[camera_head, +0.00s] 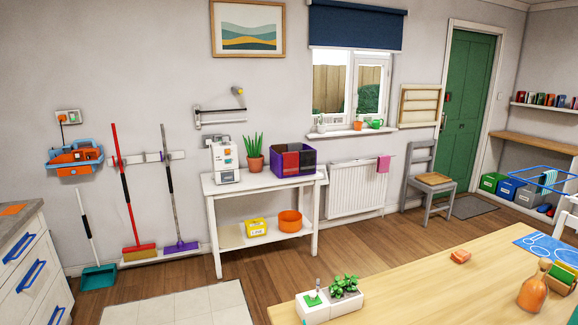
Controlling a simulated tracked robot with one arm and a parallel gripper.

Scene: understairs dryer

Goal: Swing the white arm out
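A white wall-mounted fitting (219,117) is on the wall above the left part of the white side table (262,185). It looks like a slim white arm lying flat along the wall, with a thin dark bar above it and upright end pieces. A small yellowish knob-like thing (238,90) is on the wall just above its right end. I cannot tell for sure from this distance how the arm is hinged. My gripper is not in view.
The side table carries a white machine (223,158), a potted plant (254,155) and a purple crate (278,165) below the fitting. A wooden table (420,292) fills the lower right. Brown floor between is mostly clear, with a pale mat (180,305).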

